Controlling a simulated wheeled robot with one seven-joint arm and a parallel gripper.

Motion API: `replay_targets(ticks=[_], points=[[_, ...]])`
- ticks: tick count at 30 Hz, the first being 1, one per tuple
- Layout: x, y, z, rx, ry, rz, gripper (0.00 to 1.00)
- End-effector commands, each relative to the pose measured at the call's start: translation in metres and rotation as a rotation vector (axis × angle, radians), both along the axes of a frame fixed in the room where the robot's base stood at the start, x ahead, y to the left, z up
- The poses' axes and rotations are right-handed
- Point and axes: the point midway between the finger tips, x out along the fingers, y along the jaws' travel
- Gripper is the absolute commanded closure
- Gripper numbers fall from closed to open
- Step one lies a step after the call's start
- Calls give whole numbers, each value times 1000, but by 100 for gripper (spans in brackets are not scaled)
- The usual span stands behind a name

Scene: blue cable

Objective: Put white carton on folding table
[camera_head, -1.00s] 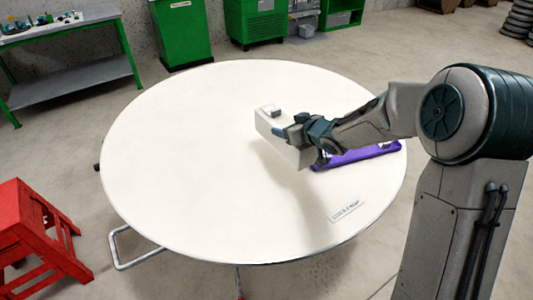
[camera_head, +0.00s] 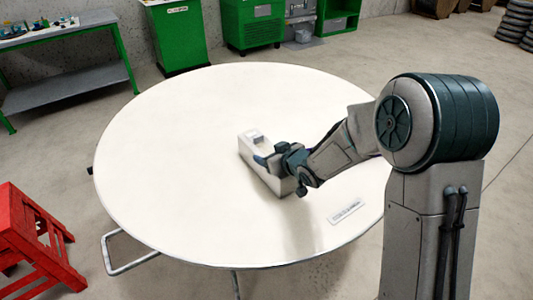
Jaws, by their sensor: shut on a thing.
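The white carton (camera_head: 250,154) is a long pale box with a small raised grey-white part on its top. It is at the right of the middle of the round white folding table (camera_head: 180,160). My gripper (camera_head: 277,163) is shut on the carton from its right side and hides part of it. The carton's underside is close to the table top, but I cannot tell whether it touches.
A small printed label (camera_head: 346,212) lies on the table near its front right edge. The left and far parts of the table are clear. A red stool (camera_head: 35,240) stands at the left, a grey bench (camera_head: 70,75) behind it, and green cabinets (camera_head: 250,22) at the back.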

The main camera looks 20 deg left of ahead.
Motion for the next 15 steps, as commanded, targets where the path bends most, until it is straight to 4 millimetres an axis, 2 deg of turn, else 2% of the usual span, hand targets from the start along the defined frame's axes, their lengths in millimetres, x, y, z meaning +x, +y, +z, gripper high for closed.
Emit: replay_targets(ticks=[6,7,8,9,15], points=[[1,1,1,4,-5,0,100],[0,0,-1,0,0,0,24],[0,0,0,0,0,0,16],[0,0,0,0,0,0,11],[0,0,0,0,0,0,11]])
